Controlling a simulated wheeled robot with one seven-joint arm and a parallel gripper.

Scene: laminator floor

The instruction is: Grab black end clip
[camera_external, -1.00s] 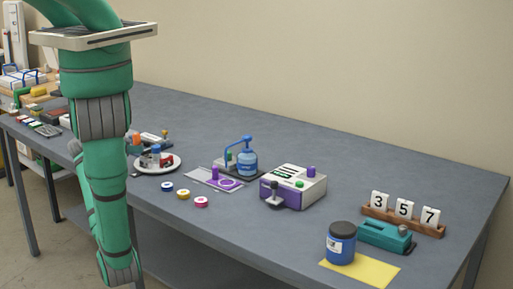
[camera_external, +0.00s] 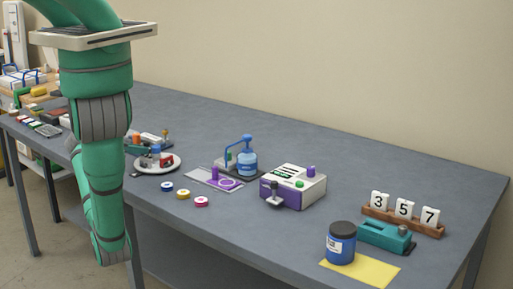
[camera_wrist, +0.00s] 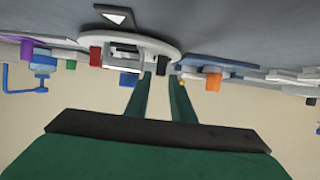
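A round white plate (camera_external: 160,172) holds several small parts near the table's front edge, left of centre; it also shows in the wrist view (camera_wrist: 140,39). A small black piece (camera_wrist: 162,66), which looks like the black end clip, is at the plate's edge in the wrist view. A red piece (camera_wrist: 96,56) is at the plate's other side. My gripper (camera_wrist: 161,78) is open, its two green fingers apart and pointing toward the plate. The black piece appears between the fingertips, with no clear contact. In the external view my gripper is hidden behind my arm.
An orange piece (camera_wrist: 213,80) is right of the fingers in the wrist view. In the external view three small rolls (camera_external: 183,194), a blue press (camera_external: 246,162) and a white-purple machine (camera_external: 293,187) stand right of the plate. The table's back is clear.

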